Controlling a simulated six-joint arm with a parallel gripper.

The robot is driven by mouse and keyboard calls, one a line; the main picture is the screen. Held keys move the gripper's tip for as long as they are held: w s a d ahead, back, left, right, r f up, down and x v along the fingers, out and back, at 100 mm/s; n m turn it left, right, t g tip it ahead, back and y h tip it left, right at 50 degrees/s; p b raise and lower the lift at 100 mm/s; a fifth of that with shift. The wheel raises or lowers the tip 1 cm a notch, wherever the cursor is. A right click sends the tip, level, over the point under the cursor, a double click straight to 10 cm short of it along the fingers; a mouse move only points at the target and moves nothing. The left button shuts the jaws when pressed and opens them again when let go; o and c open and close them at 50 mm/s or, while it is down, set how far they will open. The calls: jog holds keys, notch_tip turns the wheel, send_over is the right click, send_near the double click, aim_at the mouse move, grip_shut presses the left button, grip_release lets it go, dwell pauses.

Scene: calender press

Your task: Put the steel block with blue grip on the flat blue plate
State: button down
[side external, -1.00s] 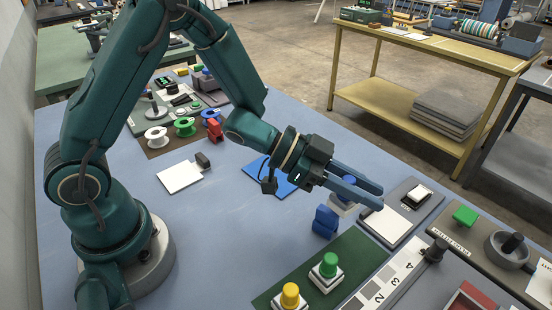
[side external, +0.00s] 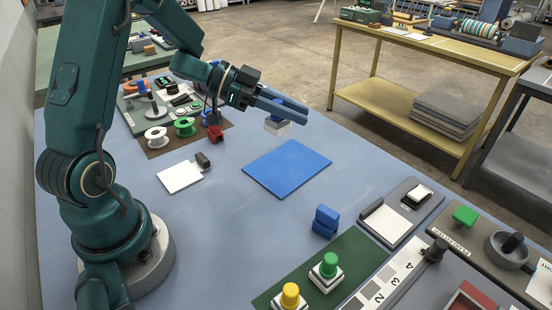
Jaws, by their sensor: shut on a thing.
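The flat blue plate (side external: 287,168) lies bare on the blue-grey table, near its middle. My gripper (side external: 288,112) is shut on the steel block with blue grip (side external: 277,127). The pale block hangs below the fingers, and part of its blue grip shows above them. In the picture the block is above the far edge of the plate, held off the table. The fingers hide part of the grip.
A blue block (side external: 325,221) stands on the table right of the plate. A green mat (side external: 322,287) carries blocks with green and yellow knobs. A white pad with a small dark block (side external: 203,160) lies left of the plate. Spools (side external: 185,127) stand farther back.

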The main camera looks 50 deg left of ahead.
jog(key=s+a+n+t+y, duration=0.2)
jog(key=a+n+y, duration=0.1)
jog(key=a, duration=0.8)
send_over(300, 164)
notch_tip(300, 164, down, 7)
jog(key=shift+f, duration=2.2)
jog(key=c, duration=0.7)
grip_release()
jog(key=shift+f, duration=0.15)
